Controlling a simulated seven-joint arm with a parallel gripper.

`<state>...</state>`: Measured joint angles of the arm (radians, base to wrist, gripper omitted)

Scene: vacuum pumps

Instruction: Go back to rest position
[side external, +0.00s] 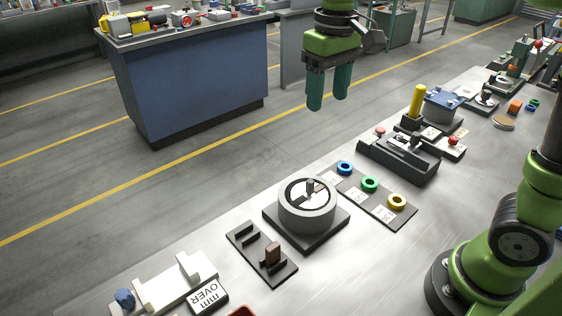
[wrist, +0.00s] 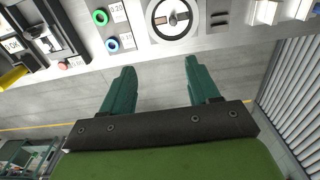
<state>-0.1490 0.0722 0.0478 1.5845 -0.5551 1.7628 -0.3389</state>
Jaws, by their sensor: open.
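My gripper (side external: 328,88) is open and empty, with its green fingers pointing down. In the side external view it hangs in the air above the floor, beyond the far edge of the steel table (side external: 180,245). In the wrist view my gripper (wrist: 160,82) shows two separate green fingers with nothing between them. The grey round pump fixture (side external: 308,205) sits on a dark square base on the table; it also shows at the top of the wrist view (wrist: 174,18). My fingers are clear of it.
A board with blue (side external: 345,167), green (side external: 369,184) and yellow (side external: 397,201) rings lies beside the fixture. A dark plate with a brown block (side external: 272,252) is in front. A dark machine with a yellow cylinder (side external: 417,100) stands behind. A blue cabinet (side external: 190,85) stands across the open floor.

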